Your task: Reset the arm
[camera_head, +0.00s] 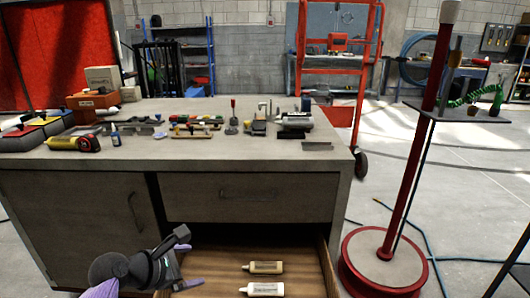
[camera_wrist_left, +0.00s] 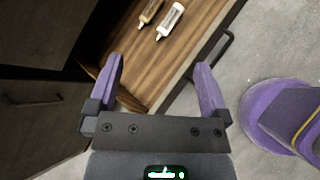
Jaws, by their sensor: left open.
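My left gripper (camera_head: 190,266) is at the lower left of the head view, at the left side of an open wooden drawer (camera_head: 308,262). In the left wrist view my gripper (camera_wrist_left: 159,62) has its two purple fingers spread wide with nothing between them. The drawer floor shows beyond the fingers. A tan tube (camera_head: 264,267) and a white tube (camera_head: 264,289) lie in the drawer, apart from the gripper. They also show at the top of the wrist view, the tan one (camera_wrist_left: 150,11) left of the white one (camera_wrist_left: 170,20). My right gripper is not in view.
A closed drawer (camera_head: 250,197) sits above the open one. A red post on a round base (camera_head: 385,262) stands at the right.

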